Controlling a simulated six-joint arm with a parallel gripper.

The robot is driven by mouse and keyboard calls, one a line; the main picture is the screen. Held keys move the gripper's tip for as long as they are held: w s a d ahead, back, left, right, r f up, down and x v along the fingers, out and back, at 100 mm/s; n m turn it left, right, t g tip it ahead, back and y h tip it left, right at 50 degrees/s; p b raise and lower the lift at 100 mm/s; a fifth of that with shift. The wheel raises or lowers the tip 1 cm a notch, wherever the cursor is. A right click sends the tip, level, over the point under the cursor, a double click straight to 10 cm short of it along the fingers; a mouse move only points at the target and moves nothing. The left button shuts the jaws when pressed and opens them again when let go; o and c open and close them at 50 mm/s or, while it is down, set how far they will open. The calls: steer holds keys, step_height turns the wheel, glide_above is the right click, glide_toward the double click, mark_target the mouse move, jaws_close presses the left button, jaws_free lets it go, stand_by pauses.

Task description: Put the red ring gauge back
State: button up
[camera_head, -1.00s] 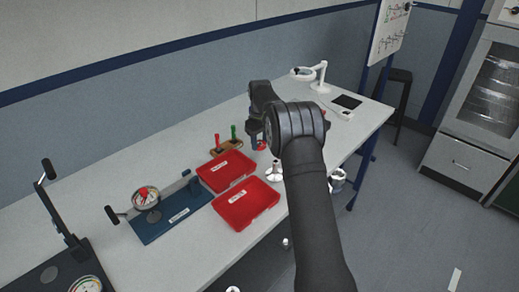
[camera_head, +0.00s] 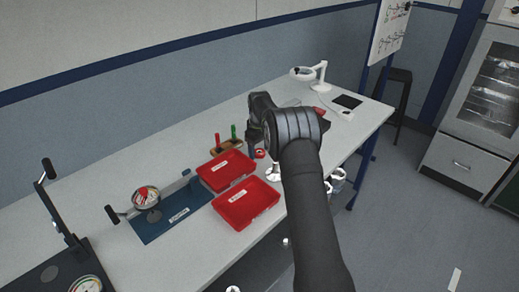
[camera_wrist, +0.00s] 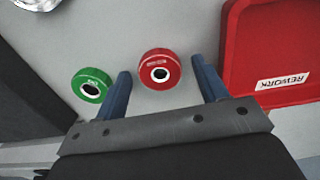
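My gripper (camera_wrist: 161,74) is open, with one blue finger on each side of the red ring and a gap to both. How far the fingertips are above the bench is unclear. The green ring gauge (camera_wrist: 91,85) lies just outside the left finger. In the head view, the red ring (camera_head: 260,154) shows small beside my gripper (camera_head: 256,150), and my arm hides the green ring.
The red REWORK tray (camera_wrist: 278,50) is close to the right finger. A second red tray (camera_head: 247,203) lies nearer the bench front. A wooden stand (camera_head: 228,149) holds red- and green-handled gauges behind the trays. A blue base with a dial gauge (camera_head: 147,197) stands left.

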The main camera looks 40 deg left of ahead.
step_height(320, 180, up, 12)
steer(key=shift+r, duration=0.15)
stand_by(0.5)
steer(key=shift+f, duration=4.1)
